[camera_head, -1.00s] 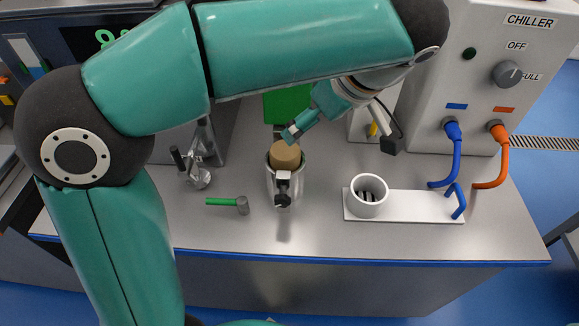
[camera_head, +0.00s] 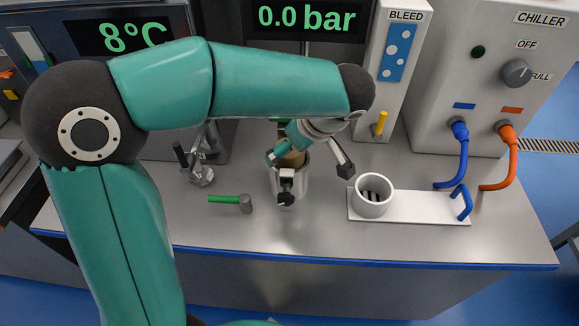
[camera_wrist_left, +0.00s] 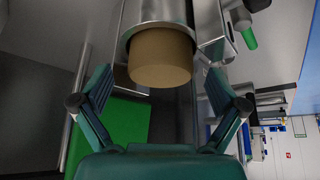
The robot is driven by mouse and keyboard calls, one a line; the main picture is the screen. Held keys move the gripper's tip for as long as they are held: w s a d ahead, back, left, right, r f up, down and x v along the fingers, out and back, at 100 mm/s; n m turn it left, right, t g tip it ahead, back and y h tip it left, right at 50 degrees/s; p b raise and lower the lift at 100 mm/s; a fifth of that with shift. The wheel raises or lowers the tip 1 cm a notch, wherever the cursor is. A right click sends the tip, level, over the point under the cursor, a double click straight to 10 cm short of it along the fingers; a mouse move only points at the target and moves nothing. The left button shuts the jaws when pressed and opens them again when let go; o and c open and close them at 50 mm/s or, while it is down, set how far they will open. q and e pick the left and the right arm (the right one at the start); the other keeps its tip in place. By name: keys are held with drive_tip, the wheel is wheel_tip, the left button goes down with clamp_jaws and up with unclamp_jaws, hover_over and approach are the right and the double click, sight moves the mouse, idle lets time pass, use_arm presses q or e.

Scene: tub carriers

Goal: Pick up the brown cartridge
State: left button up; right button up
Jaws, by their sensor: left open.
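The brown cartridge (camera_head: 290,161) stands in the top of a metal canister (camera_head: 301,184) with a latch on its front, near the middle of the bench. My left gripper (camera_head: 309,163) is over the canister mouth, with one finger to the cartridge's left and the other to its right. In the left wrist view the cartridge (camera_wrist_left: 160,58) sticks out of the canister (camera_wrist_left: 165,12). The open fingers of the gripper (camera_wrist_left: 158,92) lie on either side, with gaps to the cartridge. The gripper partly hides the cartridge in the head view. My right gripper is not in view.
A green-handled hammer (camera_head: 230,200) lies left of the canister. A metal valve fitting (camera_head: 198,170) stands further left. At right, a white cup (camera_head: 373,196) sits on a white plate (camera_head: 420,207), near the chiller's (camera_head: 480,70) blue and orange hoses. The front bench strip is clear.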

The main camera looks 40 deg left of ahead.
use_arm(q)
drive_tip(key=shift+f, duration=0.15)
clamp_jaws()
idle(0.4)
wheel_tip(320, 180, up, 20)
drive_tip(key=p, duration=0.3)
idle(0.6)
